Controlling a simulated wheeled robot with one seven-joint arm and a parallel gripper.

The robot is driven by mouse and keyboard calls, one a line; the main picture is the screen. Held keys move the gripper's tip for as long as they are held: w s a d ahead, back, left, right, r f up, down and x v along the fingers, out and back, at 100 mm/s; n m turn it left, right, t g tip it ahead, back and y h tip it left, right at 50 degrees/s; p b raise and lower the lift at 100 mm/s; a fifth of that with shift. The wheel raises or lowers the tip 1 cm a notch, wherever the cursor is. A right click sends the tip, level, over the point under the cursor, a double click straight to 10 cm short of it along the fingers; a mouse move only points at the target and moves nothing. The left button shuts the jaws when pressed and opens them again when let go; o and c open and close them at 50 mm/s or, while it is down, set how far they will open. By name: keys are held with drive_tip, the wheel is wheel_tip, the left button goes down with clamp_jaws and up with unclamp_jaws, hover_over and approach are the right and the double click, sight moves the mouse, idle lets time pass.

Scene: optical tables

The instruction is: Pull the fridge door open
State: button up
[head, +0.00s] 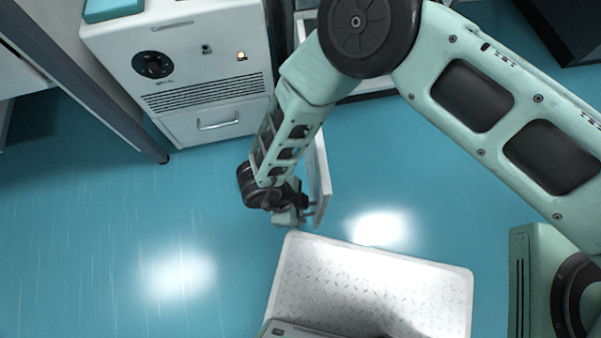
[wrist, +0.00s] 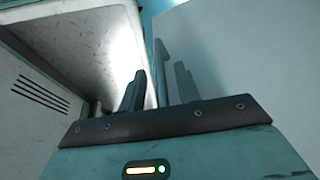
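The fridge door (head: 319,170) is a white panel, seen nearly edge-on in the head view and standing swung out from the white unit behind my arm. In the wrist view the door (wrist: 250,55) fills the right side as a broad pale face. My gripper (head: 303,212) is low at the door's near end, by its handle. In the wrist view, my gripper (wrist: 160,85) has its two dark fingers apart. The grey handle bar (wrist: 161,65) shows between them, with no clear grip on it. Most of the fridge body is hidden by my arm.
A white cabinet (head: 205,130) with a dial, vents and a drawer handle stands left of the fridge. A grey table leg (head: 110,105) is farther left. The blue floor (head: 90,235) at left is clear. A dark box (head: 570,30) is at the top right.

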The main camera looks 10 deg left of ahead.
drive_tip(key=shift+r, duration=0.1)
drive_tip(key=p+v, duration=0.4)
drive_tip(key=v, duration=1.3)
drive_tip(key=shift+a+r, duration=0.1)
